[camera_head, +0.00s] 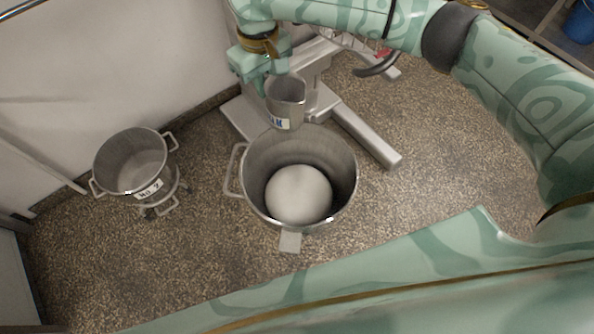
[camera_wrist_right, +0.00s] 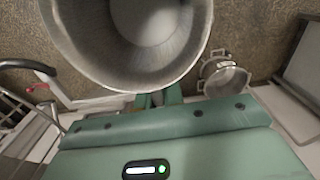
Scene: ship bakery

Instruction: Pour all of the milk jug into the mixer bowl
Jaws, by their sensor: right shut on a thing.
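The milk jug (camera_head: 287,89) is a small grey metal jug with a partly visible blue-on-white label. My right gripper (camera_head: 267,82) is shut on its side and holds it over the far rim of the mixer bowl. In the right wrist view the jug (camera_wrist_right: 75,40) fills the top, above the fingers (camera_wrist_right: 158,98). Its grey inside shows a paler round bottom; I cannot tell if milk is left. The jug looks near upright. The mixer bowl (camera_head: 258,153) is a large steel bowl with a white mass at its bottom. My left gripper is out of view.
A second steel bowl (camera_head: 128,160), marked "No 2", stands on a wheeled dolly (camera_head: 165,204) at the left. The mixer's grey base (camera_head: 365,139) and legs lie behind the mixer bowl. Speckled floor (camera_head: 110,265) around is clear. A blue bin (camera_head: 580,22) is far right.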

